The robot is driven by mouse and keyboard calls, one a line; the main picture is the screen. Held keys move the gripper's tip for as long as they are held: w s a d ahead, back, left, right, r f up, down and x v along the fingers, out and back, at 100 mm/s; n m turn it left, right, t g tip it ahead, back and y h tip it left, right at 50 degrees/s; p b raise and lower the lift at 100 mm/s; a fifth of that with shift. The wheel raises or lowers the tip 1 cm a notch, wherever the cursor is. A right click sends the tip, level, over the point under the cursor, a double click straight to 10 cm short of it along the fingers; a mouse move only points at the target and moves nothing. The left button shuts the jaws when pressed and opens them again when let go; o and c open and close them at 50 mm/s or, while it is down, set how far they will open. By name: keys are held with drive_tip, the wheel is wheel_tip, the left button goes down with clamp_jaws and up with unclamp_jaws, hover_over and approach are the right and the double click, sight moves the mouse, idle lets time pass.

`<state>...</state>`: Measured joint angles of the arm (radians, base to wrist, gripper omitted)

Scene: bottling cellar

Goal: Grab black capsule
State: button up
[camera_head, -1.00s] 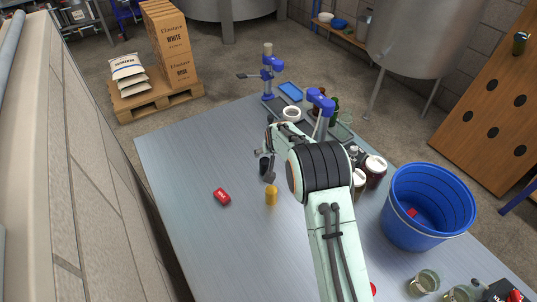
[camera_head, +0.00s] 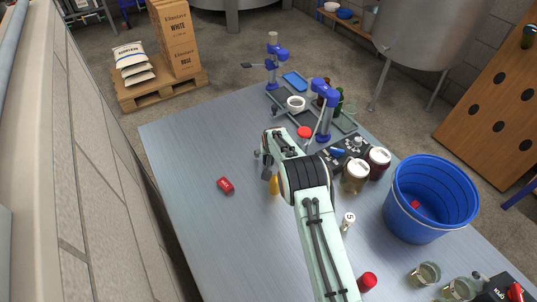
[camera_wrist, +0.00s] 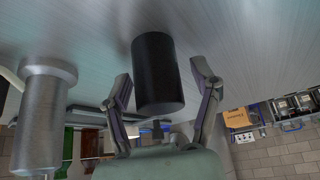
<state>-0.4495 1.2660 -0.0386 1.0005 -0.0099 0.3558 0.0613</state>
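The black capsule (camera_wrist: 157,75) is a plain dark cylinder in the wrist view. It lies between the two fingers of my gripper (camera_wrist: 163,86), with a visible gap at each side. The fingers are open and do not appear to grip it. In the head view my gripper (camera_head: 267,168) is low over the middle of the steel table. I cannot clearly make out the capsule there; the arm and fingers cover that spot.
A yellow cylinder (camera_head: 274,184) stands close beside my arm, partly covered. A blue bucket (camera_head: 430,215), jars (camera_head: 356,176) and a blue-topped stand (camera_head: 325,95) are to the right. The table's left side (camera_head: 190,180) is clear.

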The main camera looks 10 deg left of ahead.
drive_tip(key=c, duration=0.5)
drive_tip(key=shift+o, duration=0.2)
drive_tip(key=shift+r, duration=0.15)
